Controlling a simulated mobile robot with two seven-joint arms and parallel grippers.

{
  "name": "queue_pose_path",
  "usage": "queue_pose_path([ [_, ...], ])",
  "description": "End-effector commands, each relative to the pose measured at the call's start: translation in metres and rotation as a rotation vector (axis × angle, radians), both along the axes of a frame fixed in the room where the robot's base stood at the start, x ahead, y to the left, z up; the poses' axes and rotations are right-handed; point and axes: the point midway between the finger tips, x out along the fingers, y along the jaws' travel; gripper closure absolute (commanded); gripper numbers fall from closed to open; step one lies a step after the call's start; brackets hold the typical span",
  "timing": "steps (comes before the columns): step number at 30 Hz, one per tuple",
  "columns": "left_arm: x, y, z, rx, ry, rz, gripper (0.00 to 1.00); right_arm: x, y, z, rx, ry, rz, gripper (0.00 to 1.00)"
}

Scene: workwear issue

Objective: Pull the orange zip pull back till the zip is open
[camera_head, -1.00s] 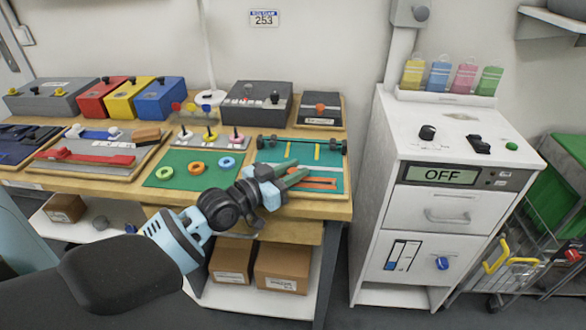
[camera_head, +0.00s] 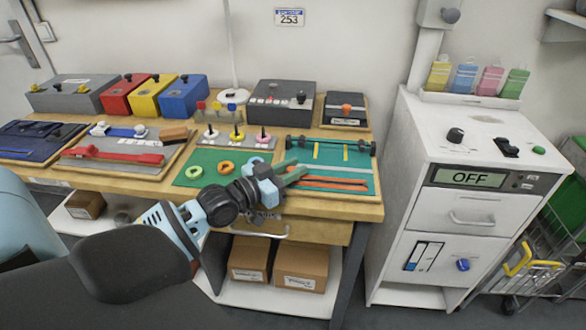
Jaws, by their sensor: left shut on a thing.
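On the green board (camera_head: 358,170) at the right end of the workbench, two orange strips (camera_head: 338,185) lie side by side, with a narrow gap between them. My left gripper (camera_head: 296,178) reaches across the board's left part, its green fingertips at the strips' left end. It is shut on what I take to be the orange zip pull, which the fingers hide. The strips' left ends are also hidden behind the gripper. My right gripper is not in view.
Green and orange rings (camera_head: 226,167) lie on a green mat (camera_head: 205,158) left of my gripper. A rod on black posts (camera_head: 330,143) spans the board's back. A white cabinet (camera_head: 470,150) with an "OFF" display stands to the right, across a gap.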

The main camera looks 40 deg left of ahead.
Motion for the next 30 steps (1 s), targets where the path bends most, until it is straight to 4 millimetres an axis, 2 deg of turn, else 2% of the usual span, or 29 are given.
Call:
queue_pose_path([
  [7,0.000,0.003,-0.002,0.003,0.004,0.004,1.00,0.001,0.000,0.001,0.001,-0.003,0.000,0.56],
  [8,0.000,0.003,-0.002,0.003,0.004,0.004,0.72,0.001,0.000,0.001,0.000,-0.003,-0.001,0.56],
  [11,0.000,0.002,-0.001,0.003,0.004,0.004,0.59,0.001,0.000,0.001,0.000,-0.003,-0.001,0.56],
  [12,0.000,0.002,-0.001,0.003,0.003,0.003,0.57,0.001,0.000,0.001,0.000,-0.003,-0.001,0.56],
  [23,-0.005,0.002,-0.001,0.003,0.003,0.002,0.57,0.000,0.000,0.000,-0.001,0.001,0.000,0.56],
  [30,-0.031,0.009,-0.002,0.003,0.005,0.002,0.57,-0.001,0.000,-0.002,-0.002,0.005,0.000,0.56],
])
